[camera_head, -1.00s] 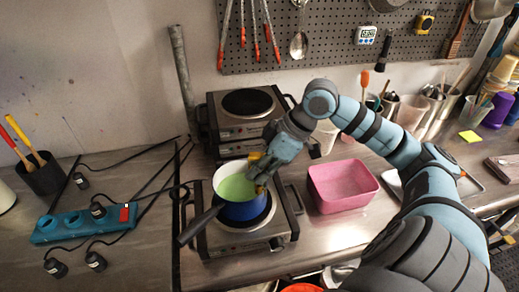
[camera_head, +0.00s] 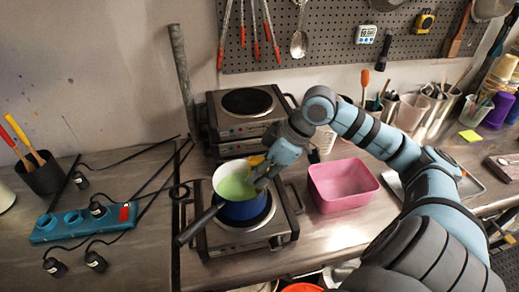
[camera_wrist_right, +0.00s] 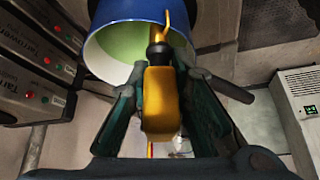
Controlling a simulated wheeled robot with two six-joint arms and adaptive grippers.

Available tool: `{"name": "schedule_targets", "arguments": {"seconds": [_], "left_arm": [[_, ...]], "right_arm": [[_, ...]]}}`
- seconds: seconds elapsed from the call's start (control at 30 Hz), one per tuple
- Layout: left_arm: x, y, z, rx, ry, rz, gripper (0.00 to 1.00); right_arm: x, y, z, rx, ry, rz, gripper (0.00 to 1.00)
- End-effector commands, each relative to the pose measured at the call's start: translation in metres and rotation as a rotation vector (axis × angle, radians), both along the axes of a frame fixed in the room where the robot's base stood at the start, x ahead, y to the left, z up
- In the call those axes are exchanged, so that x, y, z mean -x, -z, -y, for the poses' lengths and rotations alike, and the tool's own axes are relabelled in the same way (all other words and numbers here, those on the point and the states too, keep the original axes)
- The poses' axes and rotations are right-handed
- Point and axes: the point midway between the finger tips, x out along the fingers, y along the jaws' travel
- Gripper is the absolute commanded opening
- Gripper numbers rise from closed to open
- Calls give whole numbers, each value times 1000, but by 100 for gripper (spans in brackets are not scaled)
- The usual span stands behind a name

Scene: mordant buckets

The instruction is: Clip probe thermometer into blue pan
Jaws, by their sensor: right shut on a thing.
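The blue pan (camera_head: 240,209) with a white inside, pale green liquid and a dark handle stands on the front hot plate (camera_head: 270,234). My right gripper (camera_head: 256,178) is at the pan's right rim. In the right wrist view, its two dark fingers (camera_wrist_right: 160,108) are shut on the yellow probe thermometer (camera_wrist_right: 160,90), one on each side. The thermometer's narrow end reaches across the pan's rim (camera_wrist_right: 122,14); I cannot tell whether it is clipped on. In the head view only a bit of yellow (camera_head: 256,160) shows beside the fingers. My left gripper is not in view.
A pink tub (camera_head: 342,187) stands right of the hot plate. Stacked hot plates (camera_head: 243,130) stand behind the pan. Tool cups (camera_head: 411,112) line the back right.

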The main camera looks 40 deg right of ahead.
Motion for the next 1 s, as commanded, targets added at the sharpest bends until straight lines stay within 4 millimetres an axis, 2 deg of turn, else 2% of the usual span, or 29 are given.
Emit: {"name": "schedule_targets", "arguments": {"seconds": [0.07, 0.1, 0.23, 0.57, 0.67, 0.9, 1.0], "left_arm": [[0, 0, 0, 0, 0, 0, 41], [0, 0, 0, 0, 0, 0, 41], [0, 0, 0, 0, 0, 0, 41], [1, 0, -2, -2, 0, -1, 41], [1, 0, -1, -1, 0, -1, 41], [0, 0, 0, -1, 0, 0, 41], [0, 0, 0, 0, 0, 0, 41]], "right_arm": [[0, 0, 0, 0, 0, 0, 0], [0, 0, 0, 0, 0, 0, 22], [0, 0, 0, 0, 0, 0, 42], [0, -4, 0, 1, 0, 1, 42], [-1, -18, 0, 1, 0, 5, 42], [-1, -79, -1, -2, -2, 9, 42], [-1, -94, -1, -2, 0, 6, 42]]}}
